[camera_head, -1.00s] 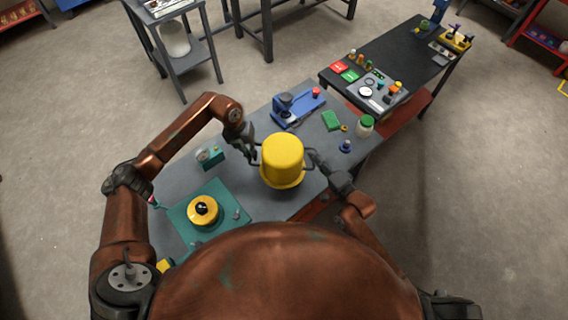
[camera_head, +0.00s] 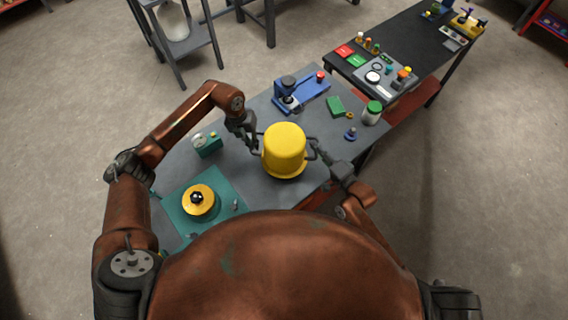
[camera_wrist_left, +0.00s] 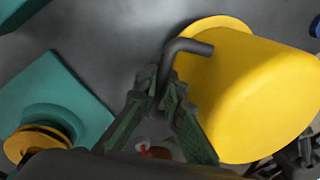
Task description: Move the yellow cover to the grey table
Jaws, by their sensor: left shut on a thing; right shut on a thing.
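The yellow cover (camera_head: 285,146) is a flanged cylinder with a dark handle on each side. It shows over the middle of the grey table (camera_head: 245,190); I cannot tell whether it touches the top. My left gripper (camera_head: 252,141) is shut on its left handle. In the left wrist view the left gripper's fingers (camera_wrist_left: 165,95) close around the bent black handle (camera_wrist_left: 188,47), beside the yellow wall (camera_wrist_left: 255,95). My right gripper (camera_head: 318,157) is shut on the right handle, its fingertips small in the head view.
A teal mat (camera_head: 226,190) with a yellow motor part (camera_head: 199,201) lies front left. A teal box (camera_head: 208,144) stands behind it. A blue press (camera_head: 300,92), a green block (camera_head: 335,106) and a green-lidded jar (camera_head: 371,113) stand behind and right of the cover. A black table (camera_head: 425,55) adjoins.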

